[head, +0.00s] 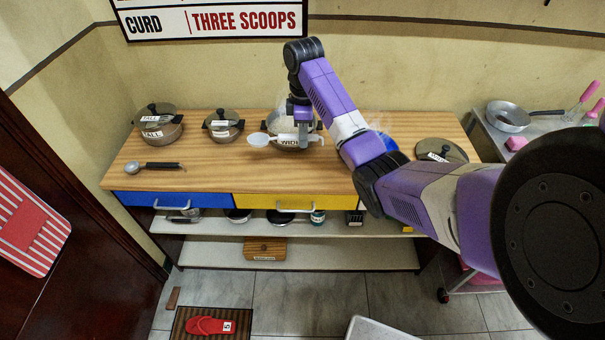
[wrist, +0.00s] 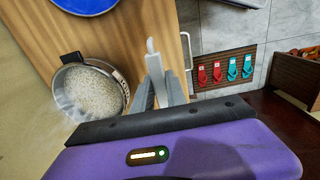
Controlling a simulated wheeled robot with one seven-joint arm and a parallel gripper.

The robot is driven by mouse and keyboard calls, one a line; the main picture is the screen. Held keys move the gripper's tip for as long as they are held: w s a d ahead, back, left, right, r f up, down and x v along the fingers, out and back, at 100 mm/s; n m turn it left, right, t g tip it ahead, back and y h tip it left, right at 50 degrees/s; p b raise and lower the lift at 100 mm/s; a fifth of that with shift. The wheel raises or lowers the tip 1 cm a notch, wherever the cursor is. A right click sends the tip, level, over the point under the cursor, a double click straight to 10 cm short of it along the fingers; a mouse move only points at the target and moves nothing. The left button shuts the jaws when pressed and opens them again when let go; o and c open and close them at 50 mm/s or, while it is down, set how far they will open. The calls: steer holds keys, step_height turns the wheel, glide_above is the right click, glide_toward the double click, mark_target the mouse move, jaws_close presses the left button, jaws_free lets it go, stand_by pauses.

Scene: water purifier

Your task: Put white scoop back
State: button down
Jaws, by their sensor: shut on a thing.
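The white scoop (head: 258,139) is over the wooden counter, in front of the pot labelled "WIDE" (head: 290,143). Its round bowl points left and its handle runs right. My gripper (head: 303,131) is shut on the handle and points down. In the wrist view my gripper's grey fingers (wrist: 158,88) pinch the handle of the white scoop (wrist: 151,46), whose bowl is hidden there. An open pot (wrist: 90,90) of pale grains lies to the left of the fingers, apart from them. The head view does not show clearly how high the scoop is.
A dark-handled scoop (head: 152,167) lies at the counter's left front. Lidded pots (head: 158,126) (head: 223,125) stand at the back left, another (head: 441,151) at the right. Blue (head: 176,200) and yellow (head: 290,202) drawers are below. The counter's front middle is clear.

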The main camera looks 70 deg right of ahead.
steer(key=b, duration=0.2)
glide_above(303, 175)
step_height(303, 175, down, 8)
steer(key=shift+f, duration=0.1)
steer(key=shift+d+f, duration=0.1)
steer(key=shift+f, duration=2.4)
steer(key=c, duration=1.3)
jaws_free()
steer(key=shift+c, duration=0.2)
step_height(303, 175, up, 11)
steer(key=shift+r+p, duration=0.1)
steer(key=shift+p, duration=0.5)
steer(key=shift+r+p, duration=0.6)
steer(key=shift+r, duration=0.05)
steer(key=shift+w+f, duration=0.1)
